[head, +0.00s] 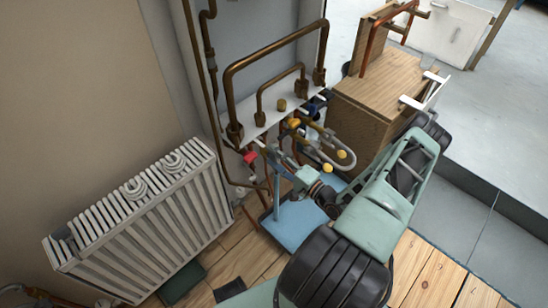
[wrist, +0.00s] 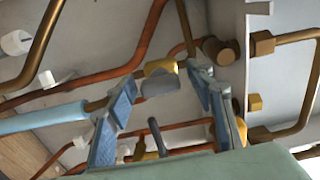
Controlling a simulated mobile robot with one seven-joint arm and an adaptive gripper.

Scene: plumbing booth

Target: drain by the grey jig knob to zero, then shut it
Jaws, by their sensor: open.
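In the wrist view a rounded grey knob (wrist: 160,86) with a yellow part on top sits between my two blue fingers. My gripper (wrist: 161,82) is open around it, with a visible gap on the right; contact on the left is unclear. A dark grey lever-like piece (wrist: 156,137) shows lower down between the fingers, in front of yellow fittings. In the head view my gripper (head: 280,162) reaches in at the pipework below the white shelf, and the grey knob cannot be made out there. I cannot read any gauge.
Brown pipes (head: 275,45) rise above the white shelf. A red handle (head: 249,157) is left of my gripper, and yellow-tipped curved pipes (head: 340,155) are right. A blue stand base (head: 292,226), a white radiator (head: 145,225) and a wooden box (head: 365,115) stand close by.

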